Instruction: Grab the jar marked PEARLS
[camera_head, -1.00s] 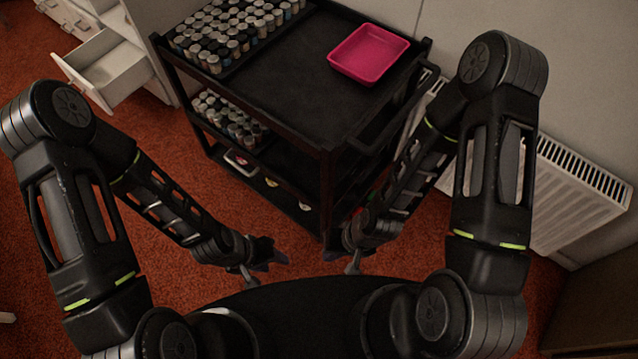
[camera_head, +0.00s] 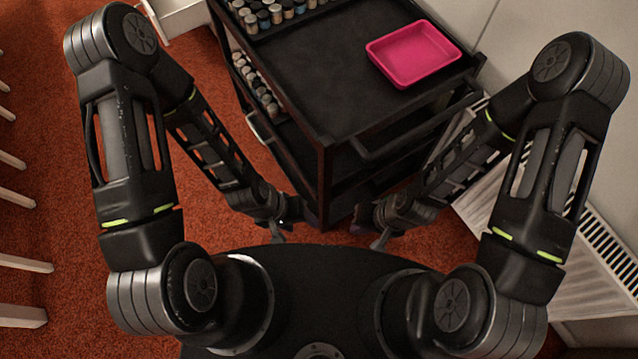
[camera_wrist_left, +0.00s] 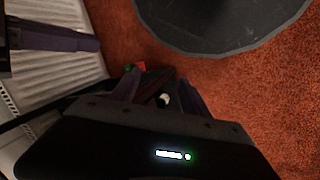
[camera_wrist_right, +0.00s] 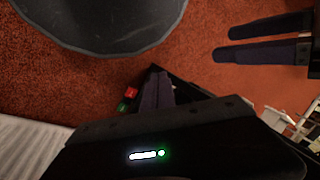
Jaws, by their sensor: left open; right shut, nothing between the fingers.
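Several small jars (camera_head: 276,14) with pale and dark lids stand in a rack on the cart's top shelf, cut off by the top edge of the head view. More jars (camera_head: 258,88) stand on a lower shelf. No label reading PEARLS can be made out on any of them. My left gripper (camera_head: 288,222) is open and empty, low in front of the cart; its spread fingers show in the left wrist view (camera_wrist_left: 158,82). My right gripper (camera_head: 358,220) is shut and empty, low beside the cart's near corner; its closed fingers show in the right wrist view (camera_wrist_right: 157,80).
The black cart (camera_head: 345,80) stands ahead, with a pink tray (camera_head: 414,53) on its top and bare shelf around it. A white radiator (camera_head: 520,225) is along the wall at right. Pale wooden legs (camera_head: 22,262) stand at left. Open red carpet (camera_head: 60,120) lies left of the cart.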

